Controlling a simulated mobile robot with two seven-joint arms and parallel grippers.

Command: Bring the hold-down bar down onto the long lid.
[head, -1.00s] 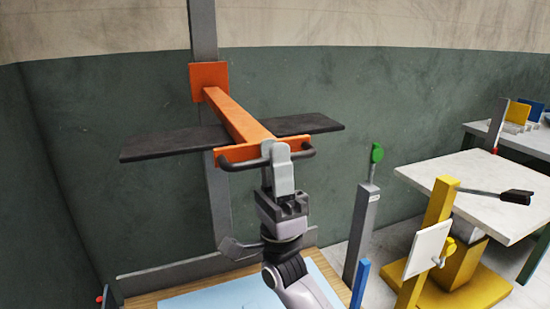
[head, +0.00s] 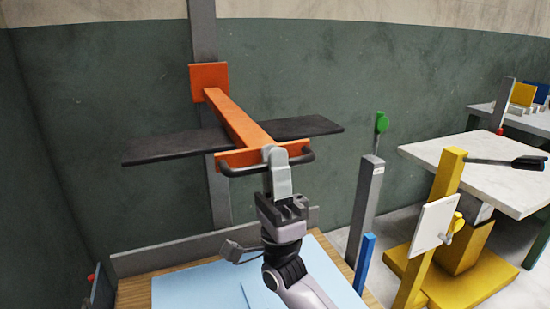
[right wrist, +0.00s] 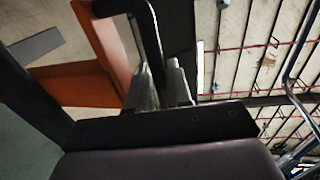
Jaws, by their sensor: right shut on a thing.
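The hold-down bar is an orange beam (head: 235,116) with a dark crosspiece (head: 178,147) and a black handle (head: 232,171) at its near end. It slides on a grey upright post (head: 203,50) and hangs level, well above the table. My right gripper (head: 275,158) is shut on the handle's middle. In the right wrist view, its fingers (right wrist: 162,88) close around the black handle (right wrist: 148,35) beside the orange part (right wrist: 110,45). A light blue slab (head: 190,287) lies on the table below; I cannot tell whether it is the long lid. My left gripper is out of view.
The wooden table (head: 133,292) has a grey rail (head: 170,254) along its back. Right of it stand a grey post with a green knob (head: 381,122), a blue post (head: 363,262) and a yellow stand (head: 440,200) beside a white-topped table (head: 470,170).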

